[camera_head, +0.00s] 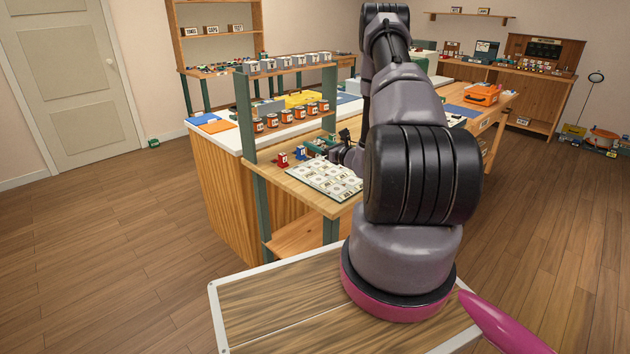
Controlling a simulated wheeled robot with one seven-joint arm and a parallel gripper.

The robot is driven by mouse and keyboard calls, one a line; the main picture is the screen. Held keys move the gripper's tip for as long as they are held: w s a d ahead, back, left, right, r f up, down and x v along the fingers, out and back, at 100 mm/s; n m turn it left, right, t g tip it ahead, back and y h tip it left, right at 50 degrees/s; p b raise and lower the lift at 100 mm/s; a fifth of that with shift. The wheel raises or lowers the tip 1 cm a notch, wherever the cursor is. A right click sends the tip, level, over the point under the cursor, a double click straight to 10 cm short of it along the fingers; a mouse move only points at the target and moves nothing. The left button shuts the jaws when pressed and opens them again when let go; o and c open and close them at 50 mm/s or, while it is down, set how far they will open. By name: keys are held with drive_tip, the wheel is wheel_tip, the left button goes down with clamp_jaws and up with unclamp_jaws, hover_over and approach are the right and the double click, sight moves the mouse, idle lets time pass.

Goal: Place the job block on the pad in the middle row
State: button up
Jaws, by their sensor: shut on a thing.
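A pale board (326,181) with several square pads in rows lies on the wooden worktop, at the front edge of the shelf unit. My gripper (338,152) is small and dark in this view, low over the worktop just behind the board. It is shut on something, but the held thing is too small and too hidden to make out. A red block (283,160) and a blue block (299,154) stand on the worktop behind the board's left side. I cannot tell which block is the job block. My own arm hides the area right of the board.
Green shelf posts (245,110) rise left of the board. A shelf with several orange cans (287,115) and a higher shelf with several grey boxes (283,64) stand above the worktop.

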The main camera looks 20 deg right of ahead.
drive_tip(key=f, duration=1)
drive_tip(key=shift+s+d, duration=0.1)
drive_tip(key=shift+d, duration=0.25)
drive_tip(key=shift+f, duration=0.2)
drive_tip(key=o, duration=1.4)
